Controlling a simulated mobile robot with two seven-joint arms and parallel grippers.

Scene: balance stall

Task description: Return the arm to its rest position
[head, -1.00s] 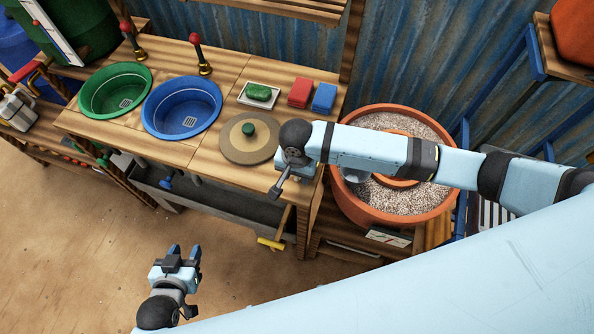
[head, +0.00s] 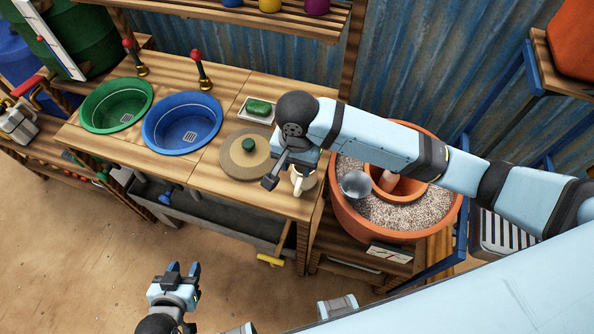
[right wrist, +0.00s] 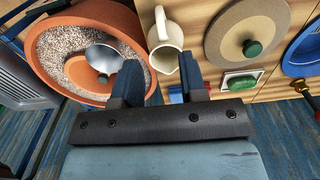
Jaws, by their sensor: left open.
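My right arm reaches in from the right over the counter (head: 215,200). My right gripper (right wrist: 157,85) shows in the right wrist view with its fingers apart and nothing clamped between them. A cream jug (right wrist: 160,28) stands just beyond the fingertips; in the head view it shows partly (head: 298,184) beneath my right wrist, which hides most of that gripper. My left gripper (head: 183,268) is open and empty, low over the floor at the bottom of the head view.
A terracotta pot (head: 340,215) with grey grains, a smaller inner pot and a metal bowl (head: 355,184) stands right of the counter. A round lid (head: 236,163), blue basin (head: 182,125), green basin (head: 116,106) and soap dish (head: 245,113) lie left. A shelf (head: 230,17) is above.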

